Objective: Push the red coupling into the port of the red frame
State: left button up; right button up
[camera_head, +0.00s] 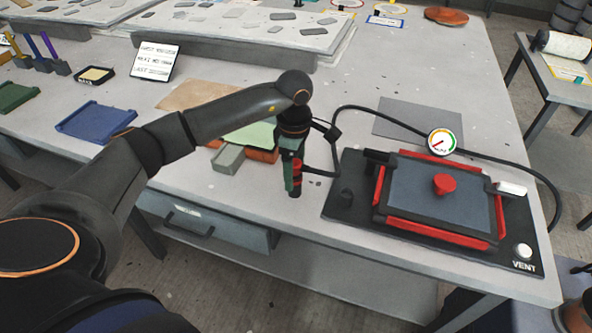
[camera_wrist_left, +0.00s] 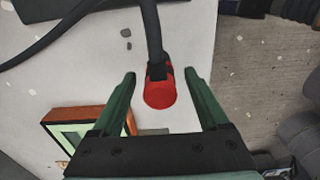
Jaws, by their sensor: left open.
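The red coupling (camera_head: 297,180) is at the end of a black hose, left of the black base plate (camera_head: 345,185). In the left wrist view the red coupling (camera_wrist_left: 160,94) is between the two green fingers, with a gap on each side. My left gripper (camera_head: 293,178) points down over the table at the coupling. It is open; its fingers (camera_wrist_left: 160,75) stand apart. The red frame (camera_head: 468,238) lies on the base plate to the right, around a grey panel with a red knob (camera_head: 444,184). I cannot make out its port clearly. My right gripper is not in view.
A pressure gauge (camera_head: 441,141) and black hose (camera_head: 500,158) lie behind the frame. A white VENT button (camera_head: 523,250) is at the front right. A grey block (camera_head: 228,159) and an orange box (camera_wrist_left: 62,117) sit left of the gripper. Table is bare between coupling and plate.

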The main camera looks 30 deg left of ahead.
aim_at(295, 162)
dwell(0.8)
pick_arm(q)
jog(key=shift+c, duration=0.3)
grip_shut()
dwell(0.3)
jog(key=shift+r, duration=0.15)
dwell(0.3)
jog(key=shift+r+p, duration=1.9)
jog(key=shift+r, duration=1)
